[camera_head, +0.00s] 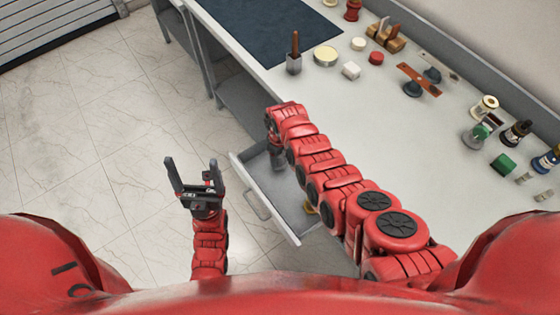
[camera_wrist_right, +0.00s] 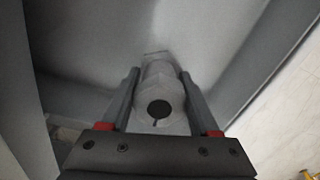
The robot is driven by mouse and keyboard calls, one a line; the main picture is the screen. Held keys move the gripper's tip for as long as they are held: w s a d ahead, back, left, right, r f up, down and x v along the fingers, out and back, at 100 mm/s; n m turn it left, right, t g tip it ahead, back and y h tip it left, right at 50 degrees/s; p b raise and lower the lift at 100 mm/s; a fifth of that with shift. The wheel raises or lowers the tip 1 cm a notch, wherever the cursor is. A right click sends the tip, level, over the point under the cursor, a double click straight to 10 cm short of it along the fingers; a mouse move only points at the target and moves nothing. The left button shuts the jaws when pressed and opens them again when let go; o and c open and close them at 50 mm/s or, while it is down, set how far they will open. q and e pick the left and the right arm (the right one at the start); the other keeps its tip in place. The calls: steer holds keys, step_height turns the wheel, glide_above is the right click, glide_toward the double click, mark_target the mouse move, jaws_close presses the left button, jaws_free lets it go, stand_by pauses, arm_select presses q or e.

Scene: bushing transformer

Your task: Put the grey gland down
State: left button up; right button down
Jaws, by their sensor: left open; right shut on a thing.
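The grey gland (camera_wrist_right: 158,75) is a pale grey cylindrical part with a dark round hole in its near end. It sits between the two fingers of my right gripper (camera_wrist_right: 159,84), which is shut on it. In the head view my right arm reaches over the open drawer (camera_head: 254,194), its gripper pointing down and mostly hidden by the arm. The wrist view shows grey drawer-like walls around the gland; I cannot tell whether it touches the bottom. My left gripper (camera_head: 192,178) is open and empty above the floor, left of the drawer.

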mark_target(280, 162)
steer(key=shift+f, duration=0.3)
step_height(280, 162, down, 2)
steer(key=shift+f+b, duration=0.15)
steer(key=shift+b, duration=0.75)
steer(key=shift+f, duration=0.2)
steer(key=shift+c, duration=0.6)
jaws_free()
steer(key=shift+f, duration=0.1)
